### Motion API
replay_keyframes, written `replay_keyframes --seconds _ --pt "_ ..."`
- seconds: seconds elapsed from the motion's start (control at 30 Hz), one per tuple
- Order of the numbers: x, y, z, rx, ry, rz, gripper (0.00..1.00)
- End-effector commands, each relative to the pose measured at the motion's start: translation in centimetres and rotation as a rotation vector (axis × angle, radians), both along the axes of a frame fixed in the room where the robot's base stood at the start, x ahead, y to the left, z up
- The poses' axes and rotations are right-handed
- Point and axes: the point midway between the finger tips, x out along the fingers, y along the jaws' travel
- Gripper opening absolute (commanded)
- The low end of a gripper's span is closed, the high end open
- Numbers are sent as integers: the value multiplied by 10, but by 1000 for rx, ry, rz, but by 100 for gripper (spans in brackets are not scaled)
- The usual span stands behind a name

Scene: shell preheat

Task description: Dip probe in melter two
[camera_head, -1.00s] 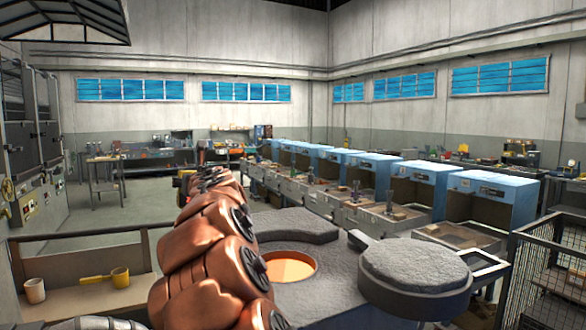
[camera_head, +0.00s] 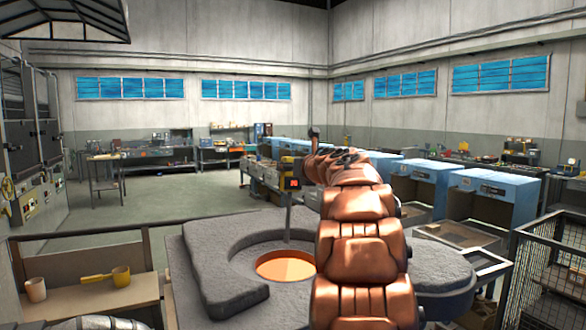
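A grey melter (camera_head: 190,290) stands in front of me with a round opening of glowing orange melt (camera_head: 286,268). No number on it can be read. My copper-coloured arm reaches over its right side. My gripper (camera_head: 290,182) is at the arm's far end, above and behind the opening, small in view. A thin grey probe (camera_head: 288,222) hangs upright from it, below a dark block with an orange square. The probe's lower tip appears just above the opening's far rim. The fingers are hard to make out, but the probe hangs in the air from the gripper.
A round grey lid (camera_head: 445,274) is swung to the right, partly behind my arm. A wire cage (camera_head: 550,270) stands at the far right. A bench (camera_head: 90,303) at left holds a cup (camera_head: 36,289) and a yellow ladle (camera_head: 106,277). Blue cabinets (camera_head: 490,200) line the right.

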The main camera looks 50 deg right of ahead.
Motion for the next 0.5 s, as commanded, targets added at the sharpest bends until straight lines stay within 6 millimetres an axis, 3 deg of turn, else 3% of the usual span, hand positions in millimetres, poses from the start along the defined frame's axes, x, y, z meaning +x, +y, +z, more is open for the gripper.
replay_keyframes --seconds 0.5 --pt "0 1 -36 2 -1 1 23"
